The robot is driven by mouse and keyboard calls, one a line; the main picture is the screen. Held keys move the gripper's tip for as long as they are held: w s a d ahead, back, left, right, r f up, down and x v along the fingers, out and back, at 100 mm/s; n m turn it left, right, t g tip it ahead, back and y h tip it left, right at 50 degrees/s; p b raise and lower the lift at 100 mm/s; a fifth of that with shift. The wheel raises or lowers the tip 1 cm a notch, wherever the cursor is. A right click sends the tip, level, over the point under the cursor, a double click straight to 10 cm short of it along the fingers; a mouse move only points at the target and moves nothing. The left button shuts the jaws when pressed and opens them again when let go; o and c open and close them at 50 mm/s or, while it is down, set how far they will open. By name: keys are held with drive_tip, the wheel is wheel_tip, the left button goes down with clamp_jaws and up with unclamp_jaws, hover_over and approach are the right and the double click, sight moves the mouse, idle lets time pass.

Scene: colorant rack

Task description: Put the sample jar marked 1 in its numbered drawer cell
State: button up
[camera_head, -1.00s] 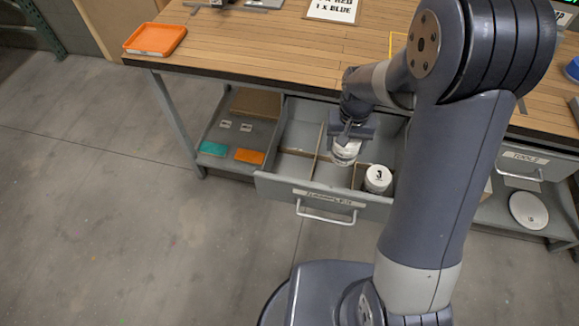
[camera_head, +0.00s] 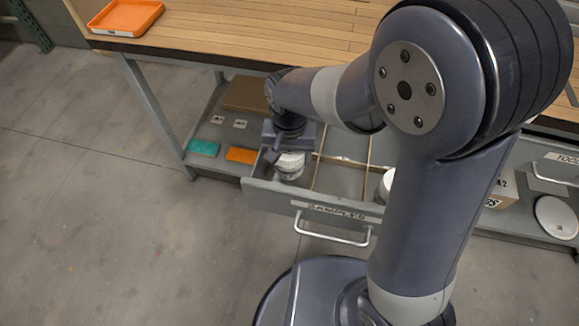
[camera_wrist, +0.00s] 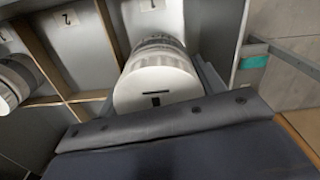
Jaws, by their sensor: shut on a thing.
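My gripper (camera_head: 289,148) is shut on a white-lidded jar (camera_head: 289,168), which is upright at the leftmost cell of the open drawer (camera_head: 342,181). In the wrist view the same jar (camera_wrist: 158,84) has a short dark mark on its lid, and a finger (camera_wrist: 211,76) shows at its right side. A label, partly cut off, is on the cell floor beyond the jar. The neighbouring cell (camera_wrist: 85,58) is empty and labelled 2. I cannot tell whether the jar touches the cell floor.
Another white jar (camera_head: 386,184) stands in a cell farther right, partly behind my arm; it also shows in the wrist view (camera_wrist: 14,82). Thin wooden dividers (camera_wrist: 44,55) separate the cells. A shelf left of the drawer holds teal (camera_head: 203,148) and orange (camera_head: 241,155) pieces.

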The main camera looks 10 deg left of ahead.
drive_tip(key=shift+f+b, duration=0.4)
drive_tip(key=shift+f, duration=1.8)
drive_tip(key=shift+f, duration=0.2)
drive_tip(key=o, duration=0.8)
drive_tip(key=shift+r, duration=0.1)
wheel_tip(320, 180, up, 12)
drive_tip(key=shift+r+p, duration=0.15)
drive_tip(key=shift+p, duration=1.1)
